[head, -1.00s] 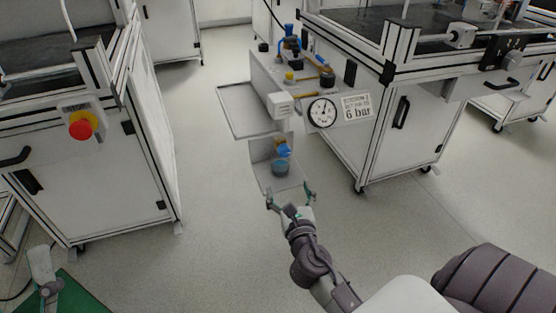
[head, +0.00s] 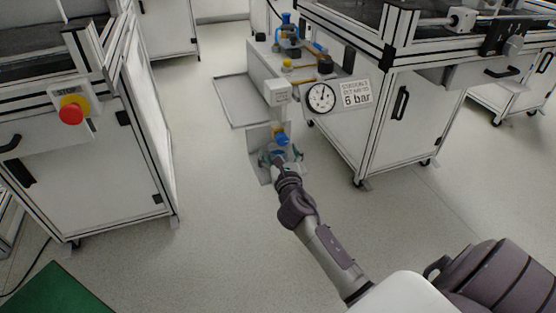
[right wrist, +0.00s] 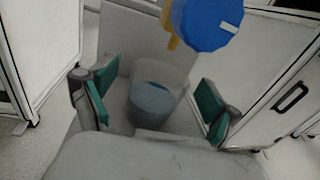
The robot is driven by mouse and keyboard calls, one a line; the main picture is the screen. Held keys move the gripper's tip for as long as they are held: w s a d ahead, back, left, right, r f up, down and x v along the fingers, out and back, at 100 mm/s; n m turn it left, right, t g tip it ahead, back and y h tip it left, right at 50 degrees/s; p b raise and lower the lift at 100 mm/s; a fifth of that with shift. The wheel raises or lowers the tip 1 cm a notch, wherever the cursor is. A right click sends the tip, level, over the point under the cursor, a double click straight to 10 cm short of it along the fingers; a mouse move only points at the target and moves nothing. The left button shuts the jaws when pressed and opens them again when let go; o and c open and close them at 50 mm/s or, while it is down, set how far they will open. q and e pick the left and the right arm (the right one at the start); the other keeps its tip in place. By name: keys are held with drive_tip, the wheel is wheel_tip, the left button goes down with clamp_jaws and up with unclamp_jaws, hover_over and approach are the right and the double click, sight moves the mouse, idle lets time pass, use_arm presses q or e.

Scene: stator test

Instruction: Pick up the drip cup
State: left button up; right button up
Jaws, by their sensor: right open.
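The drip cup (right wrist: 153,104) is a translucent cup with blue-grey liquid, upright on a small grey shelf in the right wrist view. My right gripper (right wrist: 156,108) is open, with one green-padded finger on each side of the cup and gaps between. In the head view my right gripper (head: 281,157) is at the shelf (head: 255,170) and mostly hides the cup. A blue knob (right wrist: 207,24) with a yellow part behind it is just above the cup; it also shows in the head view (head: 282,139). My left gripper is not in view.
A round pressure gauge (head: 320,97) and a "6 bar" sign (head: 356,93) are right of the shelf. A cabinet (head: 400,115) stands to the right. A grey tray (head: 235,102) lies behind left. Open floor (head: 215,180) is to the left.

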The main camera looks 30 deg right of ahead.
drive_tip(key=shift+w+d, duration=0.15)
drive_tip(key=shift+w, duration=0.25)
drive_tip(key=c, duration=1.2)
